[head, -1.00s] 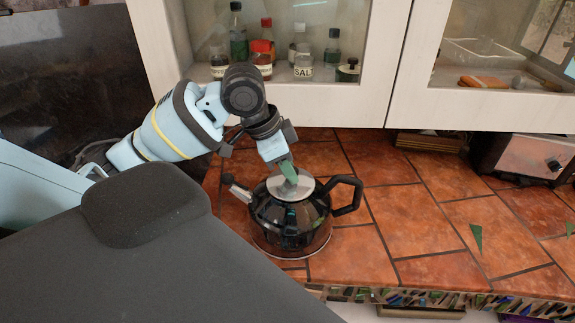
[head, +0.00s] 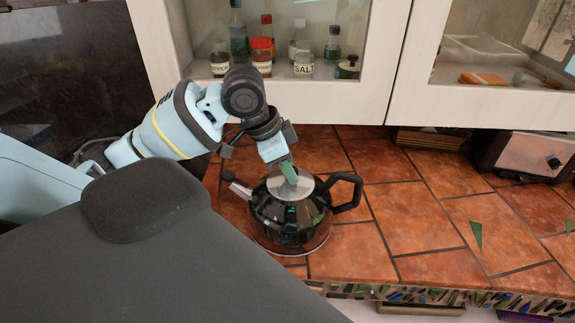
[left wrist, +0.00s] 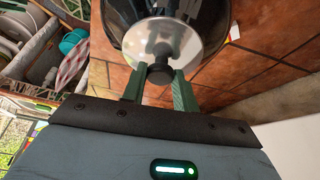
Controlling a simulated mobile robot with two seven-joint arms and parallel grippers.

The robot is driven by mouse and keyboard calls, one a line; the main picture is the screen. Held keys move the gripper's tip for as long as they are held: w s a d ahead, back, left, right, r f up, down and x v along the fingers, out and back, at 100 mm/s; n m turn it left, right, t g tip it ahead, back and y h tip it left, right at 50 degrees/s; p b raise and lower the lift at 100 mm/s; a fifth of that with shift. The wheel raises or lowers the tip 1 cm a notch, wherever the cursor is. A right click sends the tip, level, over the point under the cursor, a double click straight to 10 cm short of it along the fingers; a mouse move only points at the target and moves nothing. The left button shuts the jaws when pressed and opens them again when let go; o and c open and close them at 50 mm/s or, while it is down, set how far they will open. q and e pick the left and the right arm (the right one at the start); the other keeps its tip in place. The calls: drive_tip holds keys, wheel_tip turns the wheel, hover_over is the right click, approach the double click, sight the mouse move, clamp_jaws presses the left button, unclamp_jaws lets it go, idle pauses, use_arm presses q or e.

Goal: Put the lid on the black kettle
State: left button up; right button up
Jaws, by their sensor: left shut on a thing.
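The black kettle (head: 290,226) stands upright on the tiled counter, with its spout to the left and its handle to the right. The silver lid (head: 304,186) is at the kettle's top opening. Its black knob (left wrist: 160,73) is between the green fingers of my left gripper (left wrist: 159,82), which is shut on it. In the head view, my left gripper (head: 288,172) comes down from above onto the lid. I cannot tell whether the lid's rim rests on the kettle or sits slightly above it. My right gripper is not in view.
A white cabinet (head: 400,60) with jars and bottles behind glass hangs behind the kettle. A metal-fronted appliance (head: 528,152) stands at the back right. The tiled counter (head: 420,225) right of the kettle is clear. Its front edge is close to the kettle.

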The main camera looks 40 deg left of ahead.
use_arm(q)
drive_tip(key=shift+f, duration=0.1)
drive_tip(key=o, duration=1.6)
drive_tip(key=shift+c, duration=0.2)
drive_tip(key=shift+r, duration=3.5)
